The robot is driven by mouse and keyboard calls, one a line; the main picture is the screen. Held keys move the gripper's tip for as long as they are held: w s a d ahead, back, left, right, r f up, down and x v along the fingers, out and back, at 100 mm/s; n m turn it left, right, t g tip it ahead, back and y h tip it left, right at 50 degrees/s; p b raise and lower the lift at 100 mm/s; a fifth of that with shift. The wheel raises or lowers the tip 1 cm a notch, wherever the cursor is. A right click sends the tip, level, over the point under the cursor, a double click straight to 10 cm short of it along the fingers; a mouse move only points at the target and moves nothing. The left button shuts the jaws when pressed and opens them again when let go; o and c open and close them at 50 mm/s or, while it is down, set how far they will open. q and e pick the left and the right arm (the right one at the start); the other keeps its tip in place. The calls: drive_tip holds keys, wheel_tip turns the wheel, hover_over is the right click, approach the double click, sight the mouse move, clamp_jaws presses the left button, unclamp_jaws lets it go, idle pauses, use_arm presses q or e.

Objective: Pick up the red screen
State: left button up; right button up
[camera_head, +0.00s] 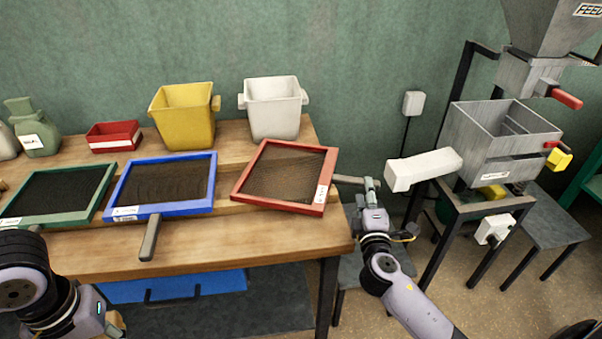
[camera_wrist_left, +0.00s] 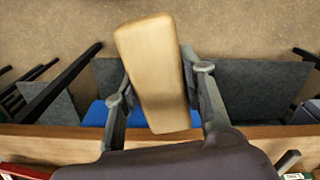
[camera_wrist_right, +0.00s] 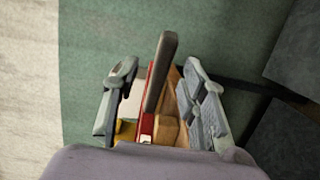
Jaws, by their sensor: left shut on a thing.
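The red screen (camera_head: 323,197) is a red frame with brown mesh, lying at the table's right end, its front edge over the lower step. Its grey handle (camera_head: 349,180) points right, towards my right gripper (camera_head: 369,186). In the right wrist view the handle (camera_wrist_right: 161,73) stands between the two fingers of my right gripper (camera_wrist_right: 161,82), with gaps beside it, so the gripper looks open around it. The screen's red edge (camera_wrist_right: 147,124) shows below. My left gripper (camera_wrist_left: 160,105) is shut on a pale wooden block (camera_wrist_left: 155,70); in the head view it is low at the left, mostly cut off.
A blue screen (camera_head: 165,213) and a green screen (camera_head: 98,195) lie left of the red one. Behind stand a red tray (camera_head: 113,146), a yellow bin (camera_head: 185,125) and a white bin (camera_head: 273,120). A grey machine (camera_head: 485,150) with a white block (camera_head: 425,170) stands to the right.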

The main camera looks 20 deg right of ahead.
sight(364, 187)
drive_tip(key=x, duration=0.5)
drive_tip(key=shift+w+a+f, duration=0.1)
drive_tip(key=shift+f, duration=0.1)
drive_tip(key=shift+c, duration=0.4)
clamp_jaws()
drive_tip(key=shift+r, duration=0.1)
